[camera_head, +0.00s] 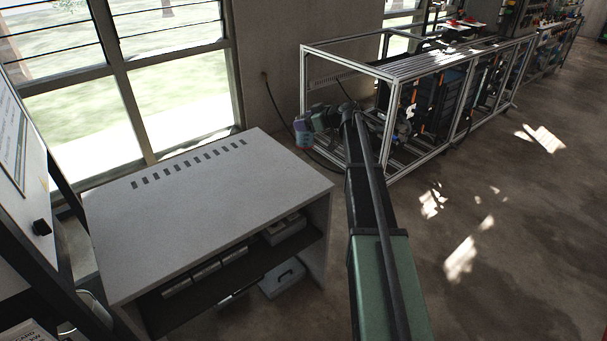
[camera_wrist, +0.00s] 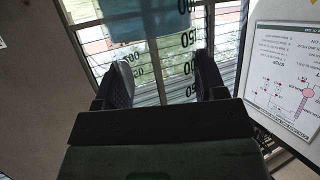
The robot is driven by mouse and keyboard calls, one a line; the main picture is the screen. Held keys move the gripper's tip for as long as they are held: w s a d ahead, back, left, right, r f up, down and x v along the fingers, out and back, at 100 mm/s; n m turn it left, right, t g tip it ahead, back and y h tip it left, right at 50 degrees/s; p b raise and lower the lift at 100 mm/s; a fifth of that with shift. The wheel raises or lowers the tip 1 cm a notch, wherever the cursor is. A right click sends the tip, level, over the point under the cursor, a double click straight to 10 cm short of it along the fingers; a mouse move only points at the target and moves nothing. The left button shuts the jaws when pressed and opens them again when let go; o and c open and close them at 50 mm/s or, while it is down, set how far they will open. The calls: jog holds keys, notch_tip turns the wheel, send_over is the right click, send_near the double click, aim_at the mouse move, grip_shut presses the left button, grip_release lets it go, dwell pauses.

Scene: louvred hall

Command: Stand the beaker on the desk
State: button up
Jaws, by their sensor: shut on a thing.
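The beaker is clear with dark graduation marks and shows between the fingers in the wrist view (camera_wrist: 165,62), with a blue band across its upper picture part. In the head view it is a small bluish shape (camera_head: 303,139) at the end of my arm. My gripper (camera_wrist: 164,78) is shut on the beaker, one finger on each side. In the head view my gripper (camera_head: 314,120) holds it in the air, just beyond the far right corner of the desk. The desk (camera_head: 210,200) has a pale grey top with a row of dark slots along its far side.
The desktop is otherwise bare. Boxes (camera_head: 283,279) sit on shelving under it. A metal-framed rack (camera_head: 400,70) stands behind and right of my gripper. A whiteboard (camera_head: 20,150) stands at left, and windows (camera_head: 130,70) line the far wall.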

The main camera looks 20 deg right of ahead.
notch_tip(320, 180, down, 16)
jog(key=b, duration=1.3)
jog(key=shift+f+b, duration=0.2)
jog(key=shift+b, duration=0.15)
jog(key=shift+r, duration=0.3)
jog(key=o, duration=1.1)
jog(key=shift+p, duration=0.3)
jog(key=p+v, duration=0.5)
jog(key=v, duration=0.7)
jog(key=s+a+f+m+g, duration=0.1)
jog(key=s+a+f+g, duration=0.1)
jog(key=s+a, duration=0.35)
jog(key=s+a+f+g+h, duration=0.1)
jog(key=s+a+f+g, duration=0.1)
jog(key=a, duration=0.6)
jog(key=s+a+f+m+g, duration=0.1)
jog(key=s+a+f+g, duration=0.15)
jog(key=a, duration=0.45)
jog(key=s+a+f+m+g+h, duration=0.1)
jog(key=s+a+h, duration=0.1)
jog(key=s, duration=0.5)
jog(key=s+a+f+m+g+h, duration=0.1)
jog(key=s+a+m+g+h, duration=0.1)
jog(key=s+a, duration=0.3)
jog(key=s+a+f+m+g+h, duration=0.1)
jog(key=s+a+f+m+h, duration=0.1)
jog(key=s, duration=0.6)
jog(key=shift+s+a+g+h, duration=0.3)
jog(key=shift+a+h, duration=0.2)
jog(key=shift+a, duration=0.25)
